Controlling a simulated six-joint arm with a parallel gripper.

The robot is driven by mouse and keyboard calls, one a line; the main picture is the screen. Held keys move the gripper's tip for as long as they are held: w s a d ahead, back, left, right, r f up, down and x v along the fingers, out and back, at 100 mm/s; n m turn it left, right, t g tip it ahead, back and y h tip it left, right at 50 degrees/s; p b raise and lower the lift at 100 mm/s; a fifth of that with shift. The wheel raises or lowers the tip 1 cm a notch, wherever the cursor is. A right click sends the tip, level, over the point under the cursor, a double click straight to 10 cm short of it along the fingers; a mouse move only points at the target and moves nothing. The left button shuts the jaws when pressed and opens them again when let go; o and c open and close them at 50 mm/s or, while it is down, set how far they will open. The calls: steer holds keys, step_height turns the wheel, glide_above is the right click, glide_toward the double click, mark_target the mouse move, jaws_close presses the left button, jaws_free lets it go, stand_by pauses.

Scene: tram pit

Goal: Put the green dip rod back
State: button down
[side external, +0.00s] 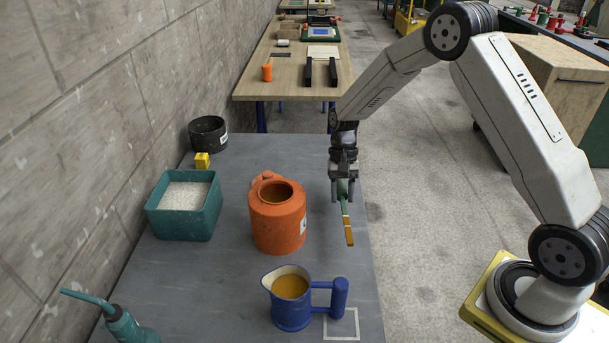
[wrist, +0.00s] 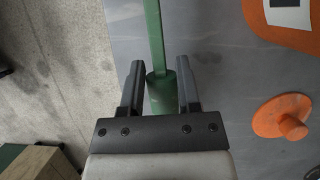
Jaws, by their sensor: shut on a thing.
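My gripper (side external: 342,195) is shut on the green dip rod (side external: 345,210), near its upper end, and holds it above the right side of the grey bench. The rod hangs slightly tilted, and its lower part is coated amber. In the wrist view the green rod (wrist: 154,35) runs up from a thicker grip between the fingers (wrist: 160,68). The orange can (side external: 277,232) stands upright to the left of the rod, apart from it, with its round mouth open. An orange lid with a knob (wrist: 283,118) lies on the bench beside the can, partly hidden behind it in the side view.
A blue jug (side external: 291,312) of amber liquid stands in front, beside a white outlined square (side external: 342,337). A teal tub of white granules (side external: 184,235), yellow block (side external: 202,160), black pot (side external: 208,134) and teal oiler (side external: 127,328) stand left. Bare bench surrounds the can's right side.

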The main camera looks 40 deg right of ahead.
mark_target(339, 211)
steer(key=shift+w+f, duration=0.25)
steer(key=shift+f, duration=0.1)
steer(key=shift+w+f, duration=0.1)
steer(key=shift+f, duration=1.25)
steer(key=shift+f, duration=0.1)
steer(key=shift+c, duration=1.6)
jaws_free()
steer(key=shift+f, duration=0.1)
steer(key=shift+v, duration=3.9)
steer(key=s+a+r+n+t+h, duration=0.1)
steer(key=s+a+r+n+t, duration=0.1)
steer(key=s, duration=0.6)
steer(key=s+a+r+n+t+h, duration=0.2)
steer(key=s+n, duration=0.4)
steer(key=s, duration=0.3)
steer(key=a+r+t, duration=0.1)
steer(key=a, duration=0.1)
steer(key=shift+s+a+t, duration=0.2)
steer(key=shift+a+t, duration=0.2)
